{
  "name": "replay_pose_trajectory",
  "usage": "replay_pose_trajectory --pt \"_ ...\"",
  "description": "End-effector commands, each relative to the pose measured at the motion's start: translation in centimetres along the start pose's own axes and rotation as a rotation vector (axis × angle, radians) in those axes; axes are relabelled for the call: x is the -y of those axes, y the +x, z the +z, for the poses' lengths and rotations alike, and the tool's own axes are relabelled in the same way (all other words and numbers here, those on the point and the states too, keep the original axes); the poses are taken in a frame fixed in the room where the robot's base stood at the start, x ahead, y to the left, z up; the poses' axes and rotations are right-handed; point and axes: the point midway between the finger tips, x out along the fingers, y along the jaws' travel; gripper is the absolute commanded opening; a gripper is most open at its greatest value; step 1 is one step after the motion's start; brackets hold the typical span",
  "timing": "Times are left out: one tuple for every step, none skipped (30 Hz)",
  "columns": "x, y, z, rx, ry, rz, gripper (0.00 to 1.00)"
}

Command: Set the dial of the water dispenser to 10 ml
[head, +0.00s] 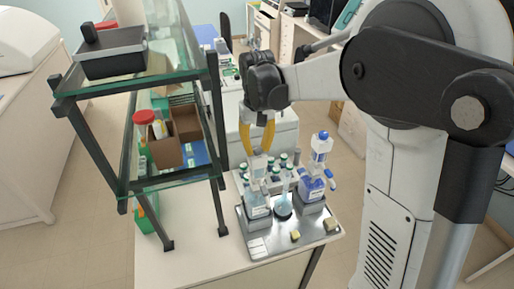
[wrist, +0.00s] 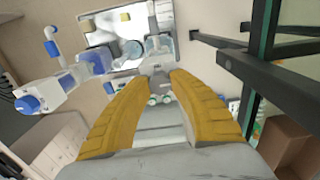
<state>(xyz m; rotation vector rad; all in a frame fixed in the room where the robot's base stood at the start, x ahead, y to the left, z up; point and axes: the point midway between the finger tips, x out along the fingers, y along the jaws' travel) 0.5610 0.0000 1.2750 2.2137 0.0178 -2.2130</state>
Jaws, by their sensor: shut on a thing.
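The water dispenser (head: 257,206) is the clear bottle with a pale top at the left of the steel tray; I take it to be the water one because the other holds blue liquid. It also shows in the wrist view (wrist: 160,44). My gripper (head: 258,153) points down over it, its yellow fingers closed on the pale upper part. In the wrist view the fingertips (wrist: 159,80) are on either side of a small grey piece. The dial's marks and setting are too small to read.
A blue-liquid dispenser (head: 312,185) stands close on the right, with a small flask (head: 283,207) between. Several green-capped bottles stand behind. A glass-shelved rack (head: 122,185) rises close on the left. The steel tray (head: 273,242) has bare room in front.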

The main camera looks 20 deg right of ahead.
Motion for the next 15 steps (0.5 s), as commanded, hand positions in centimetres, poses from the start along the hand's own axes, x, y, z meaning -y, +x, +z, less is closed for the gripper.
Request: replay_pose_trajectory --pt "0.0 0.02 0.01 0.0 0.0 0.0 0.0" --pt "0.0 0.02 0.01 0.0 0.0 0.0 0.0" --pt "0.0 0.02 0.01 0.0 0.0 0.0 0.0" --pt "0.0 0.02 0.01 0.0 0.0 0.0 0.0" --pt "0.0 0.02 0.01 0.0 0.0 0.0 0.0" --pt "0.0 0.02 0.01 0.0 0.0 0.0 0.31" --pt "0.0 0.02 0.01 0.0 0.0 0.0 0.4" --pt "0.0 0.02 0.0 0.0 0.0 0.0 0.49" --pt "0.0 0.02 0.0 0.0 0.0 0.0 0.49" --pt "0.0 0.02 0.0 0.0 0.001 0.0 0.49" --pt "0.0 0.02 0.0 0.0 0.001 0.0 0.49" --pt "0.0 0.02 0.0 0.0 0.001 0.0 0.49" --pt "0.0 0.02 0.0 0.0 0.001 0.0 0.49" --pt "0.0 0.02 0.0 0.0 0.001 0.0 0.49" --pt "0.0 0.02 0.0 0.0 0.001 0.0 0.49"
